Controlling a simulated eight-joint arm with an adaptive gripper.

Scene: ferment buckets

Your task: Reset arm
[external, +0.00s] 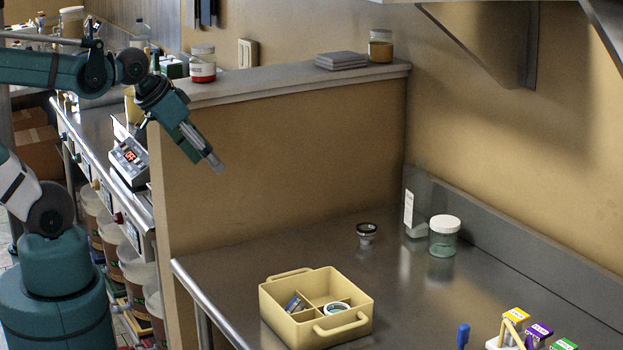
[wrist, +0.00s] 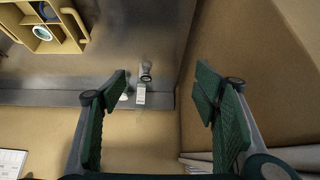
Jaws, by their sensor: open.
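My gripper (external: 217,165) is raised in the air at the left of the external view, in front of the tan partition and well above the steel counter. In the wrist view my gripper (wrist: 165,85) has its two dark green fingers spread wide apart with nothing between them. It touches nothing that I can see.
A yellow divided caddy (external: 288,336) with small items stands on the steel counter (external: 225,262). Behind it are a small jar (external: 366,235), a white-lidded jar (external: 444,240) and a clear container (external: 417,205). The partition ledge (external: 270,80) holds jars and grey stacked pieces (external: 342,61).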

